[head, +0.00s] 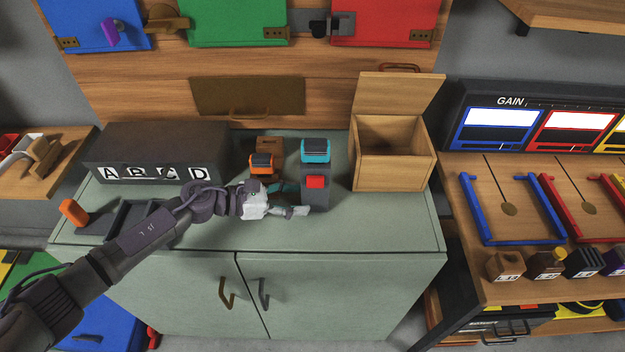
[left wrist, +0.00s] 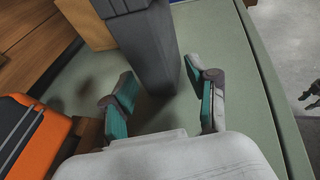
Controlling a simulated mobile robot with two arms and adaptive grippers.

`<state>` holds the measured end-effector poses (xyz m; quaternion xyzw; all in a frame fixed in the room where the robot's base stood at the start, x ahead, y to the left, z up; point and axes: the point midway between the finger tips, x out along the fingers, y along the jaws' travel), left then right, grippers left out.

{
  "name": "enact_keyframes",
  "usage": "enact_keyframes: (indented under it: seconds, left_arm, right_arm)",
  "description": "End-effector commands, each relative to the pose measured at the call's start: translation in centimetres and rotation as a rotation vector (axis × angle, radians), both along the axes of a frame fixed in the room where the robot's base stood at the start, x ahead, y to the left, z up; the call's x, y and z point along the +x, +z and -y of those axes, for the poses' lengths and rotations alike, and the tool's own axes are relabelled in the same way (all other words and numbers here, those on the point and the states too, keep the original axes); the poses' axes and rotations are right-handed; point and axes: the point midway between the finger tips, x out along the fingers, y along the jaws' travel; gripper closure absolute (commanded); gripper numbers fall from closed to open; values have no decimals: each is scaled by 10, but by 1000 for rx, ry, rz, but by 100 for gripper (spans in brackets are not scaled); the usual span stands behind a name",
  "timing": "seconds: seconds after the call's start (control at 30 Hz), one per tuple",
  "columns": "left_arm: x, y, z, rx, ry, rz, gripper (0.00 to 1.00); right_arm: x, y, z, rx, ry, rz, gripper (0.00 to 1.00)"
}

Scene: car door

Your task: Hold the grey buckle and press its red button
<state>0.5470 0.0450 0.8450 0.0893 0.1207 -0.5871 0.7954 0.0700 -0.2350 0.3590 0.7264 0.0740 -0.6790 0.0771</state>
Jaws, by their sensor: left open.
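The grey buckle (head: 316,199) stands upright on the green cabinet top, with a red button (head: 315,182) on its front face and a teal and dark piece at its top. My left gripper (head: 292,200) is open just left of the buckle, its teal-padded fingers pointing toward it. In the left wrist view, the buckle's grey body (left wrist: 150,45) rises just beyond and between the spread fingertips (left wrist: 160,82); I see no clear contact. The red button is not visible in the left wrist view.
An orange and dark piece on a brown block (head: 262,163) stands left of the buckle. An open wooden box (head: 392,170) stands to its right. A dark lettered box (head: 150,150) is at the back left. The front of the cabinet top (head: 350,235) is clear.

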Motion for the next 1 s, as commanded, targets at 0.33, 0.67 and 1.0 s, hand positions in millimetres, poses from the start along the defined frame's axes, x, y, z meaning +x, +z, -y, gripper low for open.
enact_keyframes:
  seconds: [0.33, 0.67, 1.0]
  left_arm:
    - [10, -11, 31, -2, 0, 0, 42]
    - [11, -11, 34, -1, 1, 0, 42]
    - [11, -11, 34, -1, 1, 0, 78]
  right_arm:
    - [25, -13, -1, 3, 0, 39, 63]
    - [14, -14, 1, 0, 1, 22, 63]
    - [12, -14, 1, -1, 1, 20, 63]
